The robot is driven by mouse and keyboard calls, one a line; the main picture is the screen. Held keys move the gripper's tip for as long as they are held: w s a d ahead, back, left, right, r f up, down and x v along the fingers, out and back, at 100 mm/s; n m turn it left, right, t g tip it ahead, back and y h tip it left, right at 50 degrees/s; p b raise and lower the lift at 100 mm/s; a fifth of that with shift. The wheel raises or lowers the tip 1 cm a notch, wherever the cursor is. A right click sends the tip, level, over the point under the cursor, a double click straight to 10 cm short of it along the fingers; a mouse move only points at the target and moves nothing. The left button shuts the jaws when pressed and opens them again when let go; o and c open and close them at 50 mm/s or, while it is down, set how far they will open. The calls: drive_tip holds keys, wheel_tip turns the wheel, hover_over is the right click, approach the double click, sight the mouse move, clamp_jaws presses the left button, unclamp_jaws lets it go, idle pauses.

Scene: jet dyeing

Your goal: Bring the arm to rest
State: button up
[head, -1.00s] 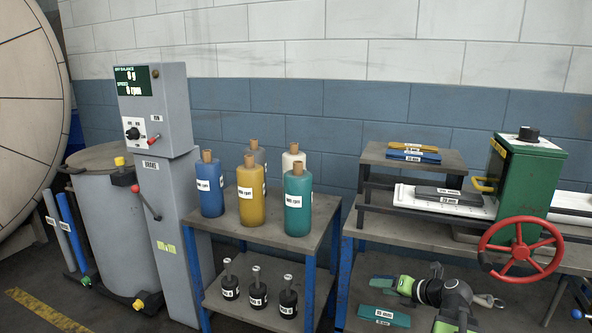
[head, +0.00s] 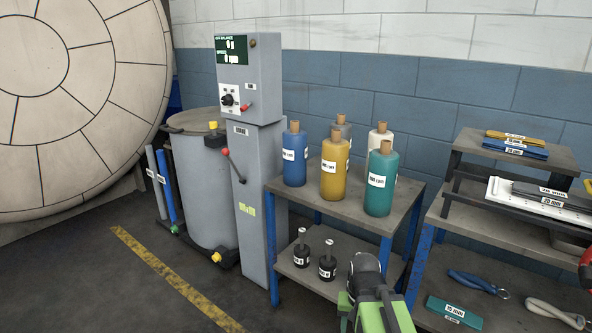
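My arm (head: 375,307) shows at the bottom of the head view, right of centre, as green links with a dark rounded part at the top. It stands in front of the right end of the bottle table. I cannot make out the fingertips of my gripper, and nothing held can be seen.
A table (head: 345,208) carries several bottles, with black weights (head: 327,266) on its lower shelf. A grey control column (head: 256,170) and a drum (head: 205,190) stand left. A workbench (head: 437,225) holds plates and pliers (head: 472,282). The floor (head: 110,290) at front left is clear.

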wheel_tip(320, 180, up, 33)
drive_tip(key=n+p, duration=0.2)
drive_tip(key=p, duration=3)
drive_tip(key=shift+f+p, duration=0.15)
drive_tip(key=shift+p, duration=0.2)
drive_tip(key=shift+s, duration=0.1)
